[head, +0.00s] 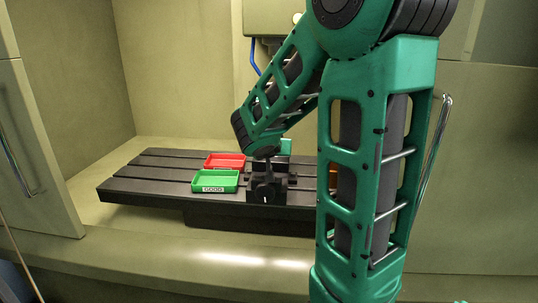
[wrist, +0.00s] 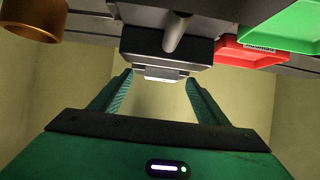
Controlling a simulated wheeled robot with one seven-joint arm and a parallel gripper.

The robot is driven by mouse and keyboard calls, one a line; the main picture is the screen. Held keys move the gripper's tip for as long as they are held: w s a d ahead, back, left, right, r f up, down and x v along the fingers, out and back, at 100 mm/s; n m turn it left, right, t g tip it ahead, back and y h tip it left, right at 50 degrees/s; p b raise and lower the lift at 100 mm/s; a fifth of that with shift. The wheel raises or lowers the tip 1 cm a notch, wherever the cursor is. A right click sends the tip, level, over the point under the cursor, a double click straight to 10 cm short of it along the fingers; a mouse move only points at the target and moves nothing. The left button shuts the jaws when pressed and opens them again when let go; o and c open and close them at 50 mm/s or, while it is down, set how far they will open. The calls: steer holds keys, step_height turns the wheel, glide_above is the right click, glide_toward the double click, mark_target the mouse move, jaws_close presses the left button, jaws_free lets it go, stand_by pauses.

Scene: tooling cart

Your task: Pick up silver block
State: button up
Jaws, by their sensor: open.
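The silver block (wrist: 163,73) shows in the wrist view as a small pale piece at the edge of the dark vise (wrist: 165,48). My gripper (wrist: 157,82) is open, with one teal finger on each side of the block's position and a gap on both sides. Nothing is held. I cannot tell how far the fingertips are from the block in depth. In the head view the vise (head: 266,186) stands on the slotted table. My arm reaches down behind it, and the fingers and block are largely hidden there.
A green tray (head: 215,181) marked GOOD and a red tray (head: 225,160) sit left of the vise on the dark slotted table (head: 130,190). A brass-coloured cylinder (wrist: 35,18) is at the wrist view's upper left. The table's left end is clear.

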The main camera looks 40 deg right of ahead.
steer(key=shift+w+r+x, duration=0.1)
steer(key=shift+x, duration=1)
steer(key=shift+w+r+x, duration=0.1)
steer(key=shift+x, duration=1)
steer(key=c, duration=1.2)
steer(key=shift+c, duration=0.5)
steer(key=shift+r, duration=0.1)
